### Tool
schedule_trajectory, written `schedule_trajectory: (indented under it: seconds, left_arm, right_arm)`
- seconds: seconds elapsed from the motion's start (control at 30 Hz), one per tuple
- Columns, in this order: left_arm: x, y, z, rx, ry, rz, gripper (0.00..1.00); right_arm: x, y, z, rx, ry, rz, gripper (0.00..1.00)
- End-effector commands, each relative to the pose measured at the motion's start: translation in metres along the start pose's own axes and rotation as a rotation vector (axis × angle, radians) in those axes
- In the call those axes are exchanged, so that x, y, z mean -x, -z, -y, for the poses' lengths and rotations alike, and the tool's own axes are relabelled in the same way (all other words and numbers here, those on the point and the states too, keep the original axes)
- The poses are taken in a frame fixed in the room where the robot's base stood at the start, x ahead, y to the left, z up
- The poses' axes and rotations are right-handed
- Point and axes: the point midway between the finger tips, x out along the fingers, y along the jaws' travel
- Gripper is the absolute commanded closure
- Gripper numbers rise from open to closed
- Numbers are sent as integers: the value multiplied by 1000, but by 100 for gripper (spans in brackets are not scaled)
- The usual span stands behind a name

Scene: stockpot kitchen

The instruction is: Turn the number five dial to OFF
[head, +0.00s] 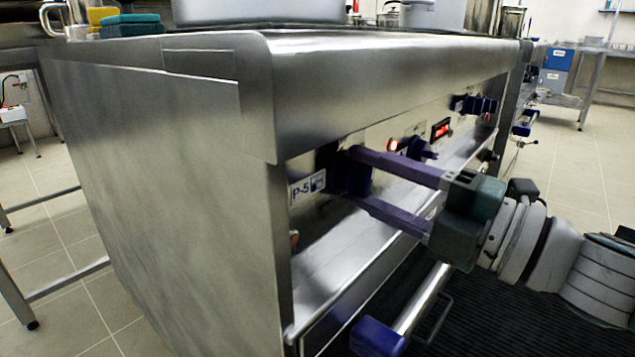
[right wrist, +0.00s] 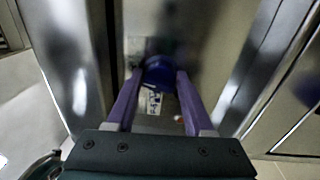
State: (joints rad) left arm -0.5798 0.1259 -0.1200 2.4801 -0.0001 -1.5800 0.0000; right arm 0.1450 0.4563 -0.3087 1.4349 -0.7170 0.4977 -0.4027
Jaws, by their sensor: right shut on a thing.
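The number five dial (head: 338,179) is a dark blue knob on the front panel of the steel stove, beside a white P-5 label (head: 308,187). In the right wrist view the blue dial (right wrist: 159,70) sits between the fingertips, with the label (right wrist: 153,102) below it. My right gripper (head: 352,177) reaches in from the right, its two purple fingers shut on the dial, one above and one below in the head view. The fingers hide part of the dial, and I cannot read its pointer setting. My left gripper is not in view.
Farther along the panel are a lit red lamp (head: 393,145), another blue dial (head: 421,150), a red display (head: 441,129) and more blue knobs (head: 477,104). A steel ledge (head: 340,262) runs below the dials. A handle bar (head: 424,298) sits under my right gripper.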

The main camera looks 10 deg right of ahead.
Motion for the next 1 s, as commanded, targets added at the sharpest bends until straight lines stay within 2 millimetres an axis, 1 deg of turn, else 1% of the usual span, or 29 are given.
schedule_trajectory:
  seconds: [0.03, 0.2, 0.4, 0.93, 0.97, 1.0]
  left_arm:
    - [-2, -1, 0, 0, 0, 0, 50]
    - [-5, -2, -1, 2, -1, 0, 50]
    - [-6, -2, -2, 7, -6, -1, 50]
    - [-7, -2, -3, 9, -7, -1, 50]
    - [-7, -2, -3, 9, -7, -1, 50]
    - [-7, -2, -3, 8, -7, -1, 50]
  right_arm:
    - [1, -1, 3, 30, 4, 0, 100]
    - [1, -1, 2, 116, 6, -6, 100]
    - [1, -1, 2, 175, 8, -10, 100]
    - [1, -1, 2, 196, 10, -11, 100]
    - [1, -1, 2, 195, 10, -11, 44]
    - [1, -1, 2, 195, 9, -11, 40]
